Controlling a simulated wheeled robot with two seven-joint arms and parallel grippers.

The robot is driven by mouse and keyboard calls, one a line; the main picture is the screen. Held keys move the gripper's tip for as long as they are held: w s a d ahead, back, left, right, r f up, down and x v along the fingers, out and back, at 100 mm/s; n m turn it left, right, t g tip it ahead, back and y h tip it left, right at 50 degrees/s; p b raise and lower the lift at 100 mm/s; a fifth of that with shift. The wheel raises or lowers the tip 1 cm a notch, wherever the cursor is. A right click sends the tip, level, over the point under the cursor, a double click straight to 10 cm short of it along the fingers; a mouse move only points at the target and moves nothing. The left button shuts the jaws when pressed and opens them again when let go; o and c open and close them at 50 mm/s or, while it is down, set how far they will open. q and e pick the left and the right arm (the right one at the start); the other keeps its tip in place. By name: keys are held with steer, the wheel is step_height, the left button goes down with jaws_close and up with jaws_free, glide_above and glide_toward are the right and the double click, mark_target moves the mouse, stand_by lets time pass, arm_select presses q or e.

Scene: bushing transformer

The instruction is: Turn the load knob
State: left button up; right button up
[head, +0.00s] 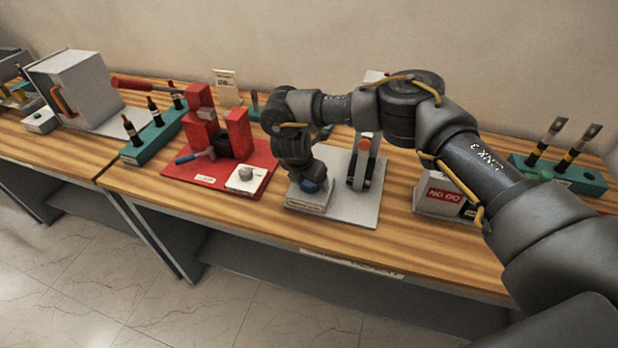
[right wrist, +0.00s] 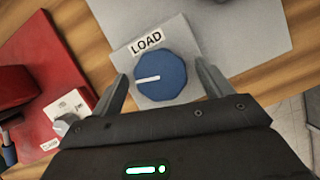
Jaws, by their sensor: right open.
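The load knob is a round blue dial with a white pointer line. In the right wrist view the load knob (right wrist: 160,75) sits on a pale box with a "LOAD" label (right wrist: 146,42) beside it. The pointer line points to the left in that view. My right gripper (right wrist: 163,85) is open, with one finger on each side of the knob, and I cannot tell whether they touch it. In the head view the knob (head: 311,185) shows only partly under my right gripper (head: 306,180). My left gripper is not in view.
The pale box stands on a grey plate (head: 358,208) with an upright clamp-like device (head: 362,165). To the left is a red base (head: 205,178) with red blocks and a white knob box (head: 246,178). A "NO GO" box (head: 440,197) stands to the right.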

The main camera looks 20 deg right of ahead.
steer(key=b+v, duration=0.1)
steer(key=v, duration=1)
